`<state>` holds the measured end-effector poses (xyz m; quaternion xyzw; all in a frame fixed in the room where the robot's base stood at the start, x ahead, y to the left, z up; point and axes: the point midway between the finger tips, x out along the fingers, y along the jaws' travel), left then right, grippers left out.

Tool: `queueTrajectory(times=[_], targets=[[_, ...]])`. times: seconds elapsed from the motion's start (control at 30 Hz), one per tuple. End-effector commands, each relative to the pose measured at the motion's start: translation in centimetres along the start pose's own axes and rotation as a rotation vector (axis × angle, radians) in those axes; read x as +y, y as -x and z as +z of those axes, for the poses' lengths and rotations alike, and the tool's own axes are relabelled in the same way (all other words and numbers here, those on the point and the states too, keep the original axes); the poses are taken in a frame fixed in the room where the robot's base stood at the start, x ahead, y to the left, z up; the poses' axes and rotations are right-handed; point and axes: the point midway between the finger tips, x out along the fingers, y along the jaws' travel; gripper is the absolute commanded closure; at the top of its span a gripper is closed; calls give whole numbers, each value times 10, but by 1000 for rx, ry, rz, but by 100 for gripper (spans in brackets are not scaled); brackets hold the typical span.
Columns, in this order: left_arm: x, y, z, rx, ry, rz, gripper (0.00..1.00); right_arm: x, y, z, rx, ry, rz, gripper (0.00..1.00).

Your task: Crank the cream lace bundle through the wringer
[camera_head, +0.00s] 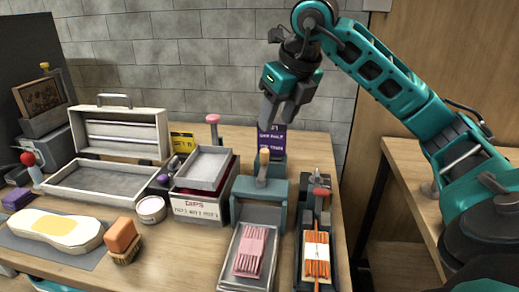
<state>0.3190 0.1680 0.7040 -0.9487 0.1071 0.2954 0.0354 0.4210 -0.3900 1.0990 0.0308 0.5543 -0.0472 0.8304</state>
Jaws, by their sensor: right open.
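My right gripper (277,112) comes in from the right and hangs with its fingers down, apart and empty, above the back of the table. Below it stands a grey-teal boxy device (258,212) with a wooden-topped handle (263,165). A tray with a pink lace bundle (250,252) sits in front of this device. To its right, an orange lace bundle (316,254) with a pale band lies in a dark tray below a red-knobbed device (320,192). I cannot tell for certain which device is the wringer, and I make out no cream lace bundle. My left gripper is out of view.
A cream sole-shaped piece (56,230) lies on a grey mat at the front left, beside an orange-topped brush (123,240) and a round tin (150,208). A brick wall closes the back.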

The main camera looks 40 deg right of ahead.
Motion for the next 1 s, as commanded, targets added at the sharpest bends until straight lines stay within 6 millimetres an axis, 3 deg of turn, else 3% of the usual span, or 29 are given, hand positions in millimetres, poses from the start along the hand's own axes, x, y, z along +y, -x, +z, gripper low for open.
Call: queueTrajectory(times=[0.3, 0.5, 0.7, 1.0], targets=[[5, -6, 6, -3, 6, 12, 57, 1, -69, -2, 6, 1, 2, 52], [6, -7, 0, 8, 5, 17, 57, 1, -99, -1, 3, 0, 3, 52], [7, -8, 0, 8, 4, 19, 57, 1, -110, -1, 1, 2, 2, 52], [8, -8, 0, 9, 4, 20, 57, 1, -111, 0, 1, 2, 2, 55]])
